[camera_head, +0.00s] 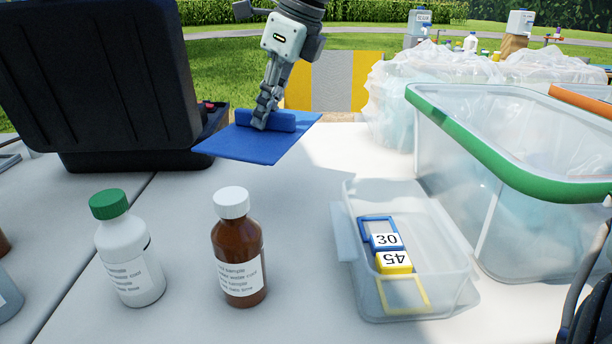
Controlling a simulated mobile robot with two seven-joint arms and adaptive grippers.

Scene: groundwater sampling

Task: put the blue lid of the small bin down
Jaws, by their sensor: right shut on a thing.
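The blue lid (250,146) is a flat blue plate with a raised bar handle on top. My right gripper (262,120) comes down from the top of the view and is shut on this handle. The lid appears held above the table, near the black case and away from the bin, though its exact height is hard to tell. The small bin (350,253) is a clear open box on the table at centre right. In it lie blue and yellow pieces with tags reading 30 and 45. My left gripper is not in view.
A white bottle with green cap (133,262) and a brown bottle with white cap (238,260) stand at the front left. A black open case (95,75) is behind them. A large clear bin with a green rim (480,148) stands right. Bare table (300,210) lies between.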

